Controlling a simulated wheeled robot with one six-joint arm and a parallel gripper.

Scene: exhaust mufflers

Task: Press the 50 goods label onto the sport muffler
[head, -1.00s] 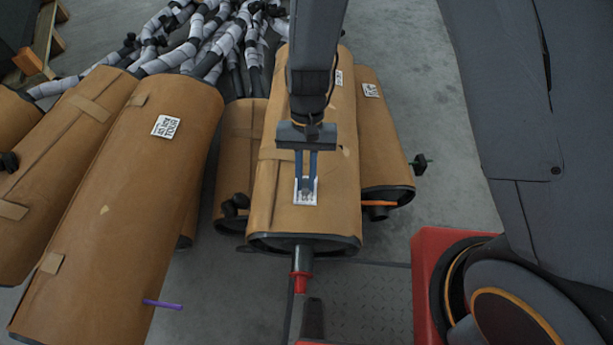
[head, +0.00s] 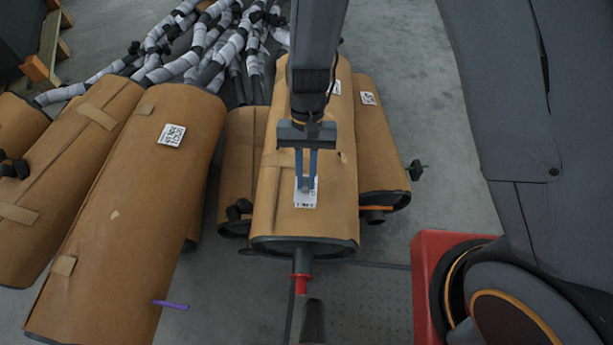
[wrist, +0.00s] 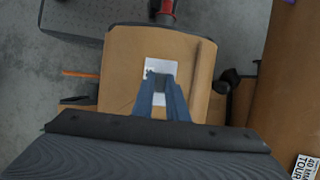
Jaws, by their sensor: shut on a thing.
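A white label (head: 303,201) with small, unreadable print is at the tips of my gripper (head: 306,184). My gripper is shut on it, its two blue fingers pointing down at the middle brown-wrapped muffler (head: 275,215). The label lies over the near end of that muffler; I cannot tell whether it is pressed flat. In the wrist view the label (wrist: 160,68) shows beyond the fingertips (wrist: 160,80), over the brown wrap (wrist: 125,85). That muffler has another white tag (head: 336,87) farther up, partly hidden by my arm and unreadable.
Other wrapped mufflers lie left (head: 120,220) and right (head: 375,150); the left one's tag (wrist: 305,168) reads "40 MM TOUR". A red-banded pipe (head: 302,283) sticks out at the near end. Grey-white wrapped pipes (head: 215,50) are piled behind. Floor is clear at upper right.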

